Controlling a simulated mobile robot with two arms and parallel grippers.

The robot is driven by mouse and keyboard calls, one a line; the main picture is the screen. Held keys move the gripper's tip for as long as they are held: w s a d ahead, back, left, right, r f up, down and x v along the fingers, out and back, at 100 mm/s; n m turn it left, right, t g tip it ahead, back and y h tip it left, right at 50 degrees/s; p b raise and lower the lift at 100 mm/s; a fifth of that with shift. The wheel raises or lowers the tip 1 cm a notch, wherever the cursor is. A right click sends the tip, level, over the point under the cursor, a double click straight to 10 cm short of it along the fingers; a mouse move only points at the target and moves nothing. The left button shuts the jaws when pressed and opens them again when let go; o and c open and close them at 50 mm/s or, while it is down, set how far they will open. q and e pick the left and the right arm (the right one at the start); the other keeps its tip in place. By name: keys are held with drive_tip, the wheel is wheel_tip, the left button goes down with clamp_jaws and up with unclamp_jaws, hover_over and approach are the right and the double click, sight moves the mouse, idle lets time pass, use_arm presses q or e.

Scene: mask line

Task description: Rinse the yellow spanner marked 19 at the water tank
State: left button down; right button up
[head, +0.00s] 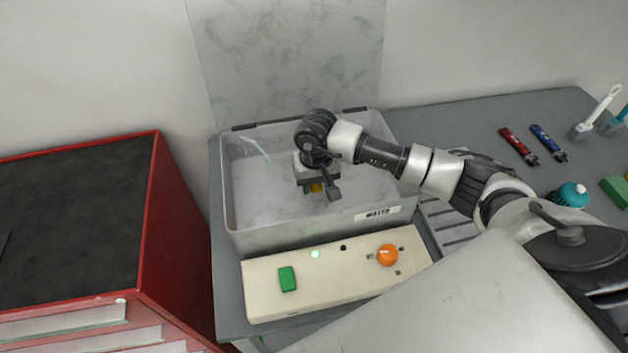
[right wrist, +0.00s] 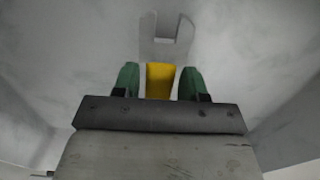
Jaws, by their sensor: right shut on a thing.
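The water tank (head: 385,222) is a pale grey open bin with a mottled grey-white interior. My right gripper (head: 316,188) reaches down inside its walls. In the right wrist view the green fingers of my right gripper (right wrist: 160,82) are shut on the yellow spanner (right wrist: 160,80), pressing its yellow part from both sides. Beyond the yellow part a grey open-ended jaw shows, pointing away from the gripper. Only a little yellow shows under the gripper in the head view. The number on the spanner cannot be read. My left gripper is not in view.
A cream control panel (head: 335,285) with a green button (head: 287,279), a lit green lamp and an orange knob (head: 387,255) stands before the tank. A red cabinet (head: 170,230) is at left. Red (head: 518,146) and blue (head: 549,143) tools lie on the grey bench at right.

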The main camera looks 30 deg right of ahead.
sight(316, 187)
wheel_tip(316, 187, up, 13)
drive_tip(key=p, duration=0.5)
idle(0.7)
idle(2.0)
wheel_tip(316, 187, up, 4)
drive_tip(key=shift+f+p, duration=0.1)
drive_tip(key=shift+p, duration=0.65)
